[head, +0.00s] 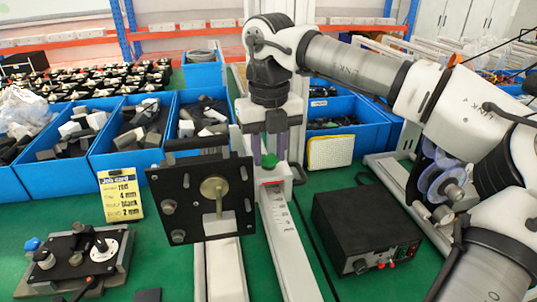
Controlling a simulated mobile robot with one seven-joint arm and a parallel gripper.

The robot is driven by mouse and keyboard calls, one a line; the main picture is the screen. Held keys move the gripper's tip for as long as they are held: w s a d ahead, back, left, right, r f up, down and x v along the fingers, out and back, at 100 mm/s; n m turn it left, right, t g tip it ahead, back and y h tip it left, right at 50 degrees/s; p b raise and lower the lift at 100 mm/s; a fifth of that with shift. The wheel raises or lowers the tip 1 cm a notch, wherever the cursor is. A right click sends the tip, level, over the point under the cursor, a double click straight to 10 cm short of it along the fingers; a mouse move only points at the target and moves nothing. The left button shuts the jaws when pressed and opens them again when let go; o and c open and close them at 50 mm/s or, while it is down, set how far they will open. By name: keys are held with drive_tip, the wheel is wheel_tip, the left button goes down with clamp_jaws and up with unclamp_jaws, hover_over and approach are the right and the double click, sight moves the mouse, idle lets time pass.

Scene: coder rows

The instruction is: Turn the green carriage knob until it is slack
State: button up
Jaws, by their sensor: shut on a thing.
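The fingers hide part of the knob's sides, and I cannot tell how tight the knob is. A red mark shows just below the knob. A pale scale strip with markings (281,222) runs down the rail toward the front.
A black plate with a brass disc (202,195) stands close left of my gripper. A black power box (366,228) is at right. A yellow job card (121,196) and a small dial fixture (75,258) are at left. Blue bins (127,160) line the back.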

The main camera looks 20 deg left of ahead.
drive_tip(key=shift+r+n+p, duration=0.25)
drive_tip(key=shift+n+p, duration=0.1)
drive_tip(key=shift+n, duration=0.55)
drive_tip(key=o, duration=0.9)
drive_tip(key=shift+f, duration=0.25)
drive_tip(key=shift+o, duration=0.2)
drive_tip(key=shift+r+p, duration=1.7)
drive_tip(key=shift+r, duration=0.9)
drive_tip(key=shift+f, duration=0.1)
